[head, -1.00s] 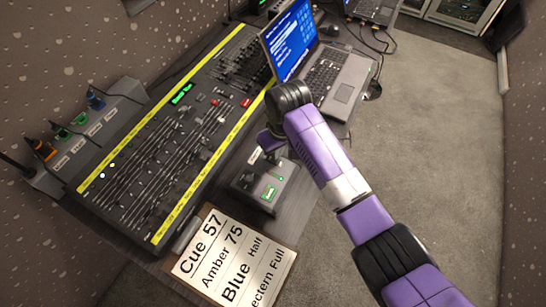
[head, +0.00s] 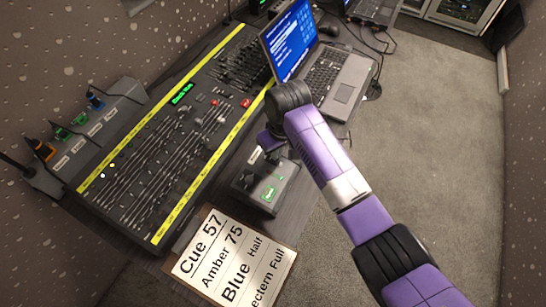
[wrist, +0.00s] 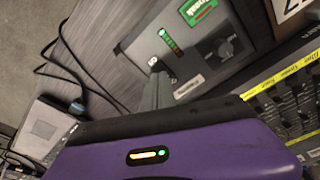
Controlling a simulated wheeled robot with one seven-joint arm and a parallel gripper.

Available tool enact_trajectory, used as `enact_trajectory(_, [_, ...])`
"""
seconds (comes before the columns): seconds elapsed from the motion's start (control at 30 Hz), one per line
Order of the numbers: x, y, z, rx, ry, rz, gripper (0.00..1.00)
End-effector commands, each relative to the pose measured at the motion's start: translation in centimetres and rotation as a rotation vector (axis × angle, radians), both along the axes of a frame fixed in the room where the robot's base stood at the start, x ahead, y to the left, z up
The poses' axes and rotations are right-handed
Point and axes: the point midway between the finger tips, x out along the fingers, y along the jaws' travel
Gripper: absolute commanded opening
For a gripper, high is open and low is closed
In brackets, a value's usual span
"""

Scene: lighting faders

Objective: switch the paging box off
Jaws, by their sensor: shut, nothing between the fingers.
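The paging box is a small dark grey box (head: 264,186) with a green label, on the table in front of the fader desk. My gripper (head: 274,150) is over the box's far end in the head view. In the wrist view its narrow grey fingers (wrist: 156,76) are shut and empty, with their tips at the box's face beside the lights. The tips cover that spot, so the switch's position and any contact are unclear.
The fader desk (head: 165,140) with yellow edge strips lies left of the box. An open laptop (head: 338,80) stands beyond it. A clipboard with a cue sheet (head: 235,262) lies nearer. Cables (wrist: 75,65) run beside the box. Bare floor (head: 445,150) is at right.

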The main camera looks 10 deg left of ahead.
Motion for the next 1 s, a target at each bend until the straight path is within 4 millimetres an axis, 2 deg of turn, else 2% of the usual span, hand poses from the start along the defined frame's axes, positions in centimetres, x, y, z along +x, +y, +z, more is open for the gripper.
enact_trajectory(1.0, [0.0, 0.0, -1.1, 0.0, 0.0, 0.0, 0.0])
